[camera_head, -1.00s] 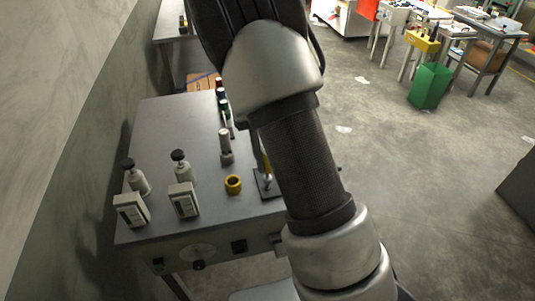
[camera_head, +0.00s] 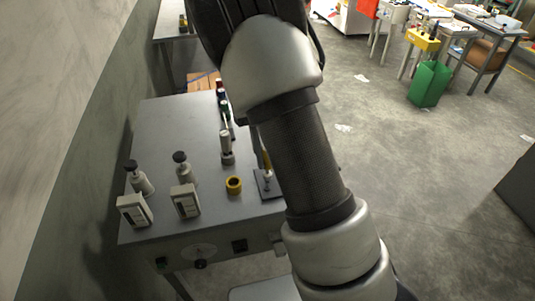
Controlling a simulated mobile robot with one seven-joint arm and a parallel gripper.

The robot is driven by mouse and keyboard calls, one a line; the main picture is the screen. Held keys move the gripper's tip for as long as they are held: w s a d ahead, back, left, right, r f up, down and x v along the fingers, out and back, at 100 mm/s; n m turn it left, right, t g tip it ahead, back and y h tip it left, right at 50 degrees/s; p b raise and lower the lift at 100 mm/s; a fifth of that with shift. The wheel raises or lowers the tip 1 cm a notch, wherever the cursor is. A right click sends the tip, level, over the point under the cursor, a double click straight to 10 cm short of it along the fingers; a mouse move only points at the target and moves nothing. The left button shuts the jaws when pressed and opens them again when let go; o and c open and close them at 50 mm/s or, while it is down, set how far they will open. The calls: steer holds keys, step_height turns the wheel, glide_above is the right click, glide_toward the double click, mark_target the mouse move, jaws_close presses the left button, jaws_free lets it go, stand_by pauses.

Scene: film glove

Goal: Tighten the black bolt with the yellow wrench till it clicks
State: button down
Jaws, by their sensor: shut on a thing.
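A narrow yellow piece (camera_head: 266,160), possibly part of the yellow wrench, stands upright beside my arm's left edge. It rises above a dark square plate (camera_head: 264,193) with a small light fitting, at the right side of the grey table (camera_head: 185,130). My arm covers the area to the right of it. I cannot make out the black bolt or tell whether the wrench touches it. My gripper is hidden behind my arm, so its fingers and its hold do not show.
A yellow ring (camera_head: 233,185) lies left of the plate. Two boxes with displays, (camera_head: 134,211) and (camera_head: 185,201), stand near the front edge, with black-knobbed posts behind them. A silver cylinder (camera_head: 226,143) stands upright farther back. A green bin (camera_head: 429,84) stands on the floor to the right.

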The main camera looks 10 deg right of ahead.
steer(key=shift+r, duration=0.15)
step_height(320, 180, up, 4)
steer(key=p, duration=0.4)
steer(key=shift+f, duration=0.2)
